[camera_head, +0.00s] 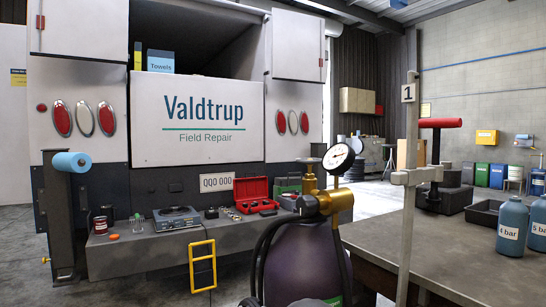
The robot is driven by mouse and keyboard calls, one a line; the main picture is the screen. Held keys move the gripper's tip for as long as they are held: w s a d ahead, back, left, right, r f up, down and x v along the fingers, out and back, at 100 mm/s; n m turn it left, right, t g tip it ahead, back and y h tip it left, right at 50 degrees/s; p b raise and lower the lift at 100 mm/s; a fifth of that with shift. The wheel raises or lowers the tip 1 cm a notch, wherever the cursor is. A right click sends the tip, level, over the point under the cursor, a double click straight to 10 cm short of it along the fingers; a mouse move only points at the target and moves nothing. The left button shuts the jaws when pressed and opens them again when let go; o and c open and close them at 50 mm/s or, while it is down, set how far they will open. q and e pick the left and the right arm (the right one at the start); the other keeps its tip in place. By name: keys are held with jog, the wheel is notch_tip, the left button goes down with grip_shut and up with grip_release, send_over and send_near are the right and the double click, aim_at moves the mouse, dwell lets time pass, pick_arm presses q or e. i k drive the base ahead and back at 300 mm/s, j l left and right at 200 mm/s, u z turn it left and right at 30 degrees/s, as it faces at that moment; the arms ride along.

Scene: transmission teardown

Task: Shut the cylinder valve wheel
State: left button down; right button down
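A purple gas cylinder (305,262) stands at the front centre, its lower part cut off by the picture edge. A brass valve body (335,202) sits on top, with a round white pressure gauge (338,159) on it. A small, flat, brownish wheel (307,161), seen nearly edge-on, tops the brass stem left of the gauge. A dark round knob or fitting (307,205) is at the left of the valve body. I cannot tell how far the wheel is turned. Neither gripper is in view.
Black hoses (262,250) curve down beside the cylinder. A grey post (408,190) marked 1 stands close on its right. A workbench (400,235) at right holds blue bottles (512,228) and a red-handled tool (440,123). A truck tailgate ledge (140,250) with tools lies behind, left.

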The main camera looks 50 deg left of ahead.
aim_at(309, 162)
jog(key=i+j+u, duration=0.15)
jog(key=j, duration=0.2)
jog(key=i+j+u, duration=0.1)
jog(key=j, duration=0.3)
jog(key=i+j+u, duration=0.15)
jog(key=j, duration=0.2)
jog(key=i+j+u, duration=0.1)
jog(key=j, duration=0.25)
jog(key=j+z, duration=0.25)
jog(key=j, duration=0.2)
jog(key=i, duration=0.05)
